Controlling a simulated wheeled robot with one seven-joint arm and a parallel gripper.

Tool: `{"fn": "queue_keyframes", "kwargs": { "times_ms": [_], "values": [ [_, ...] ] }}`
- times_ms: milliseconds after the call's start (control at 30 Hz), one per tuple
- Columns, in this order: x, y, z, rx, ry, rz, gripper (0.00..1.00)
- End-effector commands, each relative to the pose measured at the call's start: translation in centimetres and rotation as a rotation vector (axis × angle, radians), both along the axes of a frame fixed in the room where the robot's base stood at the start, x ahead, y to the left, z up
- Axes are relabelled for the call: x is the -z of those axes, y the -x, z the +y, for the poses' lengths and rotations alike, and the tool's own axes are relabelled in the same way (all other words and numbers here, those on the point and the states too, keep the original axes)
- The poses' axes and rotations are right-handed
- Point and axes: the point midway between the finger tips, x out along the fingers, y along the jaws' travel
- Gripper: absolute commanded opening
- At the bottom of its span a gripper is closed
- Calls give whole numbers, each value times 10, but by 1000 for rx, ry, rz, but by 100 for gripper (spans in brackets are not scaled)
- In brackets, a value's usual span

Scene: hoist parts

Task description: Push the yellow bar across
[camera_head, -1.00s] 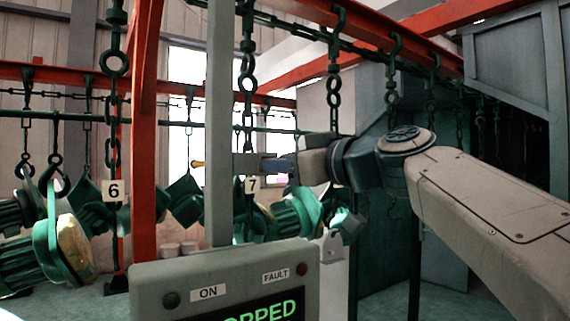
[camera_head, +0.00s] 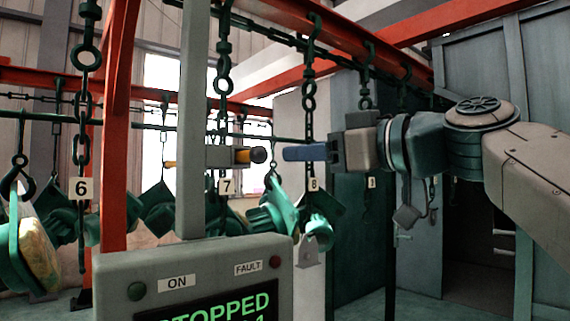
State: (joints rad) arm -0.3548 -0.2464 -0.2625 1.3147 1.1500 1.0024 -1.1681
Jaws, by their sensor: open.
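The yellow bar (camera_head: 242,156) shows at the right end of a small grey block on the grey post, with a dark round knob (camera_head: 258,155) at its right tip. A short yellow-orange piece (camera_head: 169,164) also sticks out left of the post. The middle is hidden by the post and block. My gripper (camera_head: 287,153) is to the right of the knob at about the same height, its blue fingers pointing left. It is open and empty, with a visible gap between fingertips and knob. The fingers overlap in this view, so their spacing does not show.
A grey control box (camera_head: 195,285) below the post reads STOPPED, with ON and FAULT lamps. Chains with hooks and number tags hang from a red rail (camera_head: 375,45) behind. Green hoist parts (camera_head: 270,215) hang there. A dark cabinet opening (camera_head: 470,235) is at right.

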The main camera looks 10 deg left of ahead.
Motion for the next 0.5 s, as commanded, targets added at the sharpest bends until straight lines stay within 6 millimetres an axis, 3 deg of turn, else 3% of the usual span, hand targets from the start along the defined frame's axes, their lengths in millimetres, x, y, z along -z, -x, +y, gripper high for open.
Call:
{"fn": "queue_keyframes", "kwargs": {
  "times_ms": [200, 500],
  "values": [
    [0, 12, -18, 1, -1, 1, 51],
    [0, 13, -20, 1, -1, 1, 51]
  ]
}}
